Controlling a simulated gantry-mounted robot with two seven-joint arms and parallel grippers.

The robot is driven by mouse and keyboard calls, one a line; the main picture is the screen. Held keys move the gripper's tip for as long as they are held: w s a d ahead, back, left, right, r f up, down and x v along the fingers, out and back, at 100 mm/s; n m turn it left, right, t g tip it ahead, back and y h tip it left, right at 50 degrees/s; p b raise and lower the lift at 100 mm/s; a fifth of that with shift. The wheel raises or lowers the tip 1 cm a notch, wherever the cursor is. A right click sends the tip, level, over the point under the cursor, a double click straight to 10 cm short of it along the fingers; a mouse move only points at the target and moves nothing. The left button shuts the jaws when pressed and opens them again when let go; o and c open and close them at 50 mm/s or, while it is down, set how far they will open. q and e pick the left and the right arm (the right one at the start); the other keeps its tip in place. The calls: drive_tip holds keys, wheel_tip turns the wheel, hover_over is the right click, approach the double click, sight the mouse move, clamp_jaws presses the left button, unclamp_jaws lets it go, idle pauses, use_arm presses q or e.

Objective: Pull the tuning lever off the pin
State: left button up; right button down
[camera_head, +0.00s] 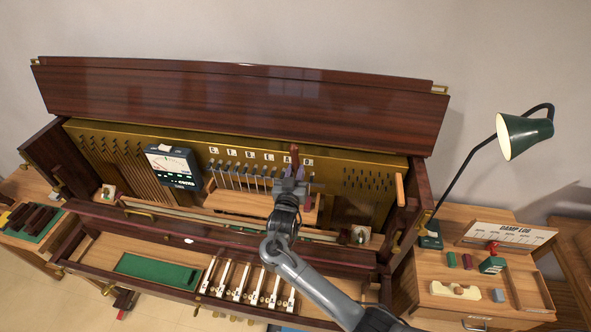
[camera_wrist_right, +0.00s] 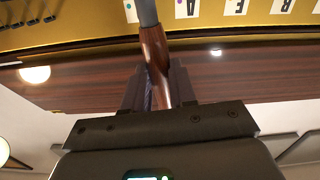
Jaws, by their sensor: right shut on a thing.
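The tuning lever has a reddish-brown wooden handle (camera_head: 295,153), which sticks up above my right gripper (camera_head: 291,180) in the head view. In the right wrist view the handle (camera_wrist_right: 155,48) lies between the dark fingers of my right gripper (camera_wrist_right: 157,88), which is shut on it. A grey metal shaft (camera_wrist_right: 147,12) runs from the handle out of the top of that view. The lever's head and the pin under it are hidden, so I cannot tell whether they touch. My left gripper is not in view.
The open piano has a gold pin plate (camera_head: 376,182) with letter labels behind my gripper. A tuner box (camera_head: 173,165) stands to the left. White keys (camera_head: 245,284) lie in front. A green lamp (camera_head: 524,133) and a side table (camera_head: 455,298) are at right. The raised lid (camera_head: 240,97) is behind.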

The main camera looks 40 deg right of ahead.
drive_tip(key=shift+s+a, duration=0.1)
drive_tip(key=shift+a, duration=0.05)
drive_tip(key=shift+s+a+r, duration=0.1)
drive_tip(key=shift+r, duration=0.05)
idle(0.4)
drive_tip(key=shift+p+v, duration=0.8)
drive_tip(key=shift+v, duration=0.05)
drive_tip(key=shift+p+v, duration=0.55)
drive_tip(key=shift+v, duration=0.45)
drive_tip(key=shift+p+v, duration=0.4)
drive_tip(key=shift+v, duration=0.6)
